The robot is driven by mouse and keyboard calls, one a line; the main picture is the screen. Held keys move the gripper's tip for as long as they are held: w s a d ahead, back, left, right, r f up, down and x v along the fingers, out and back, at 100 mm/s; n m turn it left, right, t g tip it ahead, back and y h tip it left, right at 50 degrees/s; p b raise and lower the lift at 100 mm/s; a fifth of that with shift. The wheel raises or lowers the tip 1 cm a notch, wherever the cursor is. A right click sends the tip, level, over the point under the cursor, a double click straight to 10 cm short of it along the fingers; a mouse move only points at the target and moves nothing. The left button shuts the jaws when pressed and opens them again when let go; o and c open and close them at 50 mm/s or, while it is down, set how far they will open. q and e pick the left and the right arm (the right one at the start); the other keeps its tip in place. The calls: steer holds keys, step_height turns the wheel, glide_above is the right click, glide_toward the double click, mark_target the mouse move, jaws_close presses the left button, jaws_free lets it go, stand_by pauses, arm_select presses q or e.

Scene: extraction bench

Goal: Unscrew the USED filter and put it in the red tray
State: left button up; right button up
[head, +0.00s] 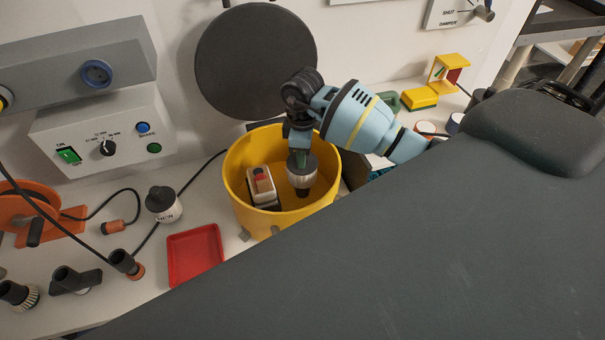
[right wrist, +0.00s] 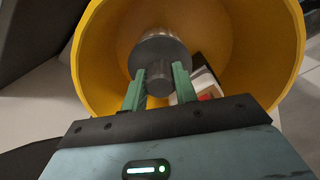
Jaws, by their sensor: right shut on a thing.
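My right gripper (head: 301,155) reaches down into the yellow tub and is shut on the dark knob of a grey metallic filter (head: 301,176). The right wrist view shows its green fingers (right wrist: 158,88) on either side of the knob, with the filter's round grey body (right wrist: 160,50) beyond. I cannot read a label on this filter, nor tell whether its lower end touches anything. The red tray (head: 195,256) lies empty on the bench, left of and in front of the tub. My left gripper is not in view.
The yellow tub (head: 240,200) also holds a pale box (head: 262,187) with a red patch, close to the filter. A white, dark-capped canister (head: 163,204) stands left of the tub. Cables and dark fittings (head: 125,263) crowd the left bench. A control box (head: 105,130) stands behind.

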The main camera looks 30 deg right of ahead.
steer(key=shift+r, duration=1.8)
